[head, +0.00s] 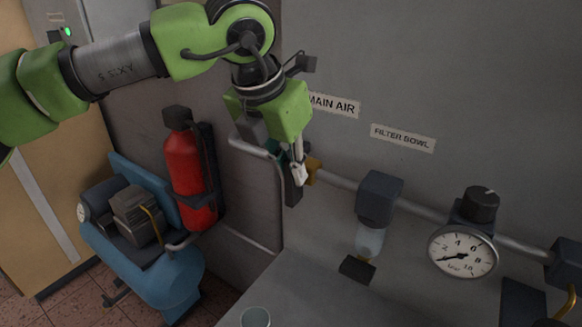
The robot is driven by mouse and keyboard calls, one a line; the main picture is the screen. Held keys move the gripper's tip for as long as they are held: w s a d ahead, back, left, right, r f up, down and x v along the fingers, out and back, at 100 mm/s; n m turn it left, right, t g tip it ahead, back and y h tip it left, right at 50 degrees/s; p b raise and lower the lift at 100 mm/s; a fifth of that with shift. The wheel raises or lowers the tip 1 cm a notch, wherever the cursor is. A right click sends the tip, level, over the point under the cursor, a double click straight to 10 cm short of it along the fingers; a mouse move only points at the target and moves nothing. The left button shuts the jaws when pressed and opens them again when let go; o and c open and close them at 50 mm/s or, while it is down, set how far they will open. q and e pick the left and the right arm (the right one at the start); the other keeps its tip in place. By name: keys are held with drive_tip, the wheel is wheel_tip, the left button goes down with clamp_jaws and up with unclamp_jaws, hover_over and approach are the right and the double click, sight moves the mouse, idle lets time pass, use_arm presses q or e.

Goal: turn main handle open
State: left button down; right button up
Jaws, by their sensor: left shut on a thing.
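My left gripper (293,180) reaches down from above to the air pipe on the grey wall, just below and left of the "MAIN AIR" label (332,105). It is shut at the brass valve (314,170), where the main handle is; the handle is mostly hidden by the gripper, so its angle is hard to tell. A small pale tag-like piece (299,173) shows by the fingers. My right gripper is out of view.
A filter bowl (369,241) hangs under a dark block right of the valve, below its label (402,138). A red fire extinguisher (188,170) and a blue compressor (165,273) stand left. A cup (255,317) is at the bottom edge. The grey surface in front is mostly clear.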

use_arm(q)
drive_tip(key=shift+w+a+f+h+b, duration=0.1)
drive_tip(key=shift+a+f+h+b, duration=0.05)
drive_tip(key=shift+h+b, duration=0.3)
drive_tip(key=shift+w+a+f+n+g+h+b, duration=0.4)
drive_tip(key=shift+n+g+h+b, duration=0.6)
drive_tip(key=shift+h, duration=1.4)
drive_tip(key=shift+w+a+f+n+g+h+b, duration=0.15)
drive_tip(key=shift+a+f+n+g+h+b, duration=0.4)
drive_tip(key=shift+g+h+b, duration=1.4)
drive_tip(key=shift+w+a+f+n+g+h+b, duration=0.3)
drive_tip(key=shift+f+n+g+h+b, duration=0.6)
drive_tip(key=shift+h, duration=1.9)
drive_tip(key=shift+r+t, duration=0.3)
drive_tip(key=shift+t, duration=0.05)
drive_tip(key=c, duration=2)
unclamp_jaws()
drive_tip(key=shift+c, duration=0.2)
